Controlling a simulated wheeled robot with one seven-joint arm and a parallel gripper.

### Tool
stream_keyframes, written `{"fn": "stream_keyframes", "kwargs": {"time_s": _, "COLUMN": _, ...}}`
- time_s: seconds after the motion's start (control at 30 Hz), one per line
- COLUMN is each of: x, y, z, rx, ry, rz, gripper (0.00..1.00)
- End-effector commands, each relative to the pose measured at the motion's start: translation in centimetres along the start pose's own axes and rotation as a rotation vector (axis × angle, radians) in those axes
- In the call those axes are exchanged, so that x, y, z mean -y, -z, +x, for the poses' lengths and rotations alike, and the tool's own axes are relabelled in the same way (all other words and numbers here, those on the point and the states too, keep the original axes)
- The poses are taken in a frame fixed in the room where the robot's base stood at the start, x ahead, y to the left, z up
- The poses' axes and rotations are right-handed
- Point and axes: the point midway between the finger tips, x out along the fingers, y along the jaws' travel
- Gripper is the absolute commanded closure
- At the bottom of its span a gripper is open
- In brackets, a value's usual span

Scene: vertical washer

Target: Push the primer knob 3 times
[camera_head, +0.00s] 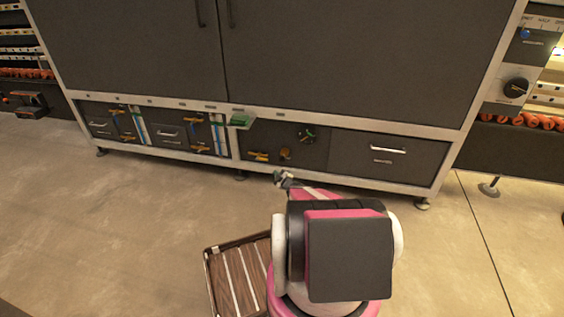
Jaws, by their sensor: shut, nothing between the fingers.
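A large dark washer cabinet (345,60) fills the back, with a row of low panels along its bottom edge. A small dark round fitting with green on it (306,134) sits on the lower middle panel, above two yellow handles (258,156). A green block-like part (241,119) sticks out at that panel's upper left. I cannot tell which fitting is the primer knob. My gripper (283,179) is small in view, shut and empty, just in front of the middle panel and below the yellow handles. It appears apart from the panel.
A slatted wooden tray (232,275) is at my left. A drawer with a silver handle (389,150) is right of the middle panel. More valves and drawers (160,128) line the left. A control panel with a black dial (516,88) stands far right. The floor (110,220) is clear.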

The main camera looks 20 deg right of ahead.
Motion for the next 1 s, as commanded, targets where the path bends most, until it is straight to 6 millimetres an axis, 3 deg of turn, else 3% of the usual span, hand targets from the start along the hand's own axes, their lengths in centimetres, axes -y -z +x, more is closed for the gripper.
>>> {"fn": "stream_keyframes", "kwargs": {"time_s": 0.37, "x": -0.8, "y": -0.8, "z": 1.1, "rx": -0.001, "ry": 0.0, "rz": -0.002, "gripper": 1.0}}
{"fn": "stream_keyframes", "kwargs": {"time_s": 1.0, "x": -4.3, "y": -4.4, "z": 6.0, "rx": 0.0, "ry": 0.0, "rz": -0.001, "gripper": 1.0}}
